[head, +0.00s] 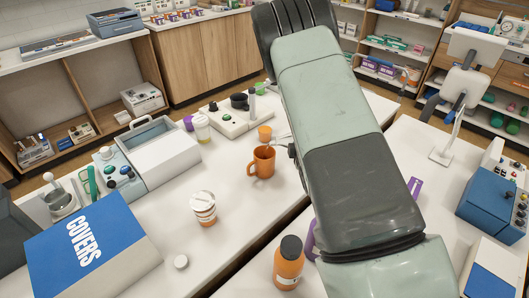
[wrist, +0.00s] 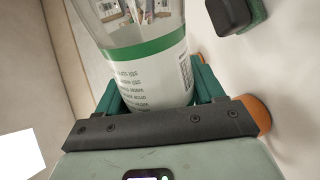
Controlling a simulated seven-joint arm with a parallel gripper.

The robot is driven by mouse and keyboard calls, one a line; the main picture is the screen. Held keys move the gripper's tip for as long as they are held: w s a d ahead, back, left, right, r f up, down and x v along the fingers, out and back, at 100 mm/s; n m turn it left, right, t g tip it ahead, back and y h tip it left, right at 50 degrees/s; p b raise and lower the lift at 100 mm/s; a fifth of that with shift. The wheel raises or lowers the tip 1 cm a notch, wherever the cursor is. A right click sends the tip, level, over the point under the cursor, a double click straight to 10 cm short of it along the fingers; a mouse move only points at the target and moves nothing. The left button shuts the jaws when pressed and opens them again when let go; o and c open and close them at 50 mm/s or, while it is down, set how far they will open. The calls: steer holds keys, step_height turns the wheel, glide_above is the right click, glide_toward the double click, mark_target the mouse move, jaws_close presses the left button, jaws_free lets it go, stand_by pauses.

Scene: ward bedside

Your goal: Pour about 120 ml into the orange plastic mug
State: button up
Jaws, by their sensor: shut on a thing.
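The orange mug (head: 263,162) stands upright on the white table in the head view, its handle to the left. My gripper (wrist: 155,92) is shut on a clear bottle with a white and green label (wrist: 150,75) that reads still water. The bottle's mouth and its contents are out of the wrist view. In the head view my arm hides the gripper and most or all of the bottle; a pale shape just right of the mug is too small to make out. I cannot tell whether liquid is flowing or how full the mug is.
A small orange item (head: 265,132) is just behind the mug. A white-and-orange tub (head: 203,207) and a small white cap (head: 181,262) stand nearer. An orange bottle with a dark lid (head: 289,262) stands beside my arm. A blue COVERS box (head: 92,245) fills the left front.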

steer(key=shift+d+r, duration=0.15)
steer(key=shift+d, duration=0.1)
stand_by(0.3)
steer(key=shift+r+n+h, duration=0.3)
steer(key=shift+r+n, duration=0.05)
steer(key=shift+n, duration=0.15)
stand_by(1.6)
step_height(320, 180, down, 2)
steer(key=shift+d+m+y, duration=0.15)
steer(key=shift+m+y, duration=0.25)
steer(key=shift+m, duration=0.6)
steer(key=shift+f, duration=0.1)
steer(key=shift+f+m+y, duration=0.3)
steer(key=shift+f+m, duration=0.25)
steer(key=shift+m, duration=0.15)
steer(key=shift+f, duration=0.1)
stand_by(0.4)
